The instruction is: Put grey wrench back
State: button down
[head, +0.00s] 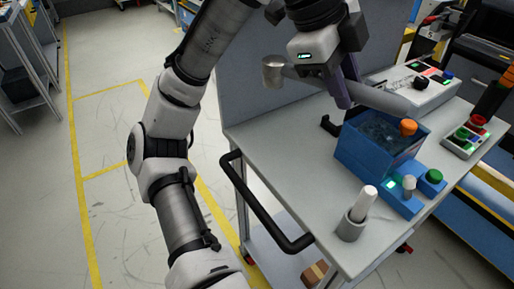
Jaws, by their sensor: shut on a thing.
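My gripper (342,98) is at the upper middle of the head view, above the far left part of the cart top. It is shut on the grey wrench (385,98), a long grey tool held roughly level across the fingers. The other end reaches right, above and behind the blue box. The fingers hide the middle of the wrench. I cannot make out a place for the wrench.
The cart top (290,150) holds a blue box (362,160) with an orange knob, a white cylinder in a grey holder (351,226), a white control box (425,92) and a button box (464,139). A black handle (262,212) runs along the left edge. The top's left part is clear.

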jog(key=shift+w+a, duration=0.1)
jog(key=shift+f, duration=0.4)
notch_tip(320, 180, down, 19)
jog(key=shift+b, duration=0.8)
jog(key=shift+f, duration=0.15)
jog(key=c, duration=1.1)
grip_release()
jog(key=v, duration=1.2)
jog(key=shift+p, duration=0.4)
